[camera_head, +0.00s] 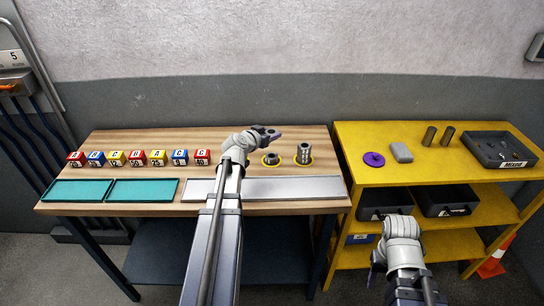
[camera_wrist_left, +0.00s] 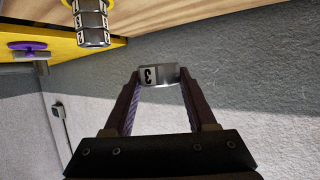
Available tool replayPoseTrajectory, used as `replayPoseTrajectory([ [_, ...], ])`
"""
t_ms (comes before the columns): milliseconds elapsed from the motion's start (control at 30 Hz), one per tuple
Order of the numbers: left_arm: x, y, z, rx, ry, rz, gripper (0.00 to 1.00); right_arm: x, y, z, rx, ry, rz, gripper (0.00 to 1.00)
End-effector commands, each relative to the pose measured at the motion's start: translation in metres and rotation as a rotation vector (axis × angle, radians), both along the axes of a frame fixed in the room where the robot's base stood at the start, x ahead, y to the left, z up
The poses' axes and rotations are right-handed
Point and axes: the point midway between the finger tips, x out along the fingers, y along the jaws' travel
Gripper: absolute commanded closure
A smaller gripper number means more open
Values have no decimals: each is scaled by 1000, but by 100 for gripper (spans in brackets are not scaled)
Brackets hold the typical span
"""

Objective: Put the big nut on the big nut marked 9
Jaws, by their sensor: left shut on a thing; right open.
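My left gripper (camera_head: 270,132) is shut on a grey metal nut (camera_wrist_left: 157,76) marked 3, seen between the fingertips in the left wrist view. It is above the table's back half. My right gripper (camera_head: 372,272) is open, low before the yellow shelf.
Lettered and numbered blocks (camera_head: 136,158) line the wooden table behind teal trays (camera_head: 142,190) and a grey tray (camera_head: 290,188). The yellow shelf (camera_head: 360,140) holds a purple disc (camera_head: 374,159), a grey block (camera_head: 401,152), two dark cylinders (camera_head: 429,136) and a bin marked MIXED (camera_head: 480,153).

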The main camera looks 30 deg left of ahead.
Motion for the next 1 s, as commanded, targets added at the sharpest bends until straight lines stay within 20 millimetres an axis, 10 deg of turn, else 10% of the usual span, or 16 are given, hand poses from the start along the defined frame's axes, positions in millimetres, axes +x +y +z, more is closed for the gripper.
replayPoseTrajectory([
  [233, 0, 0, -45, 0, 0, 0, 100, 0, 0, -45, 0, 0, 0, 50],
  [1000, 0, 0, -87, 0, -1, 0, 100, 0, 0, -87, 0, 0, 0, 50],
])
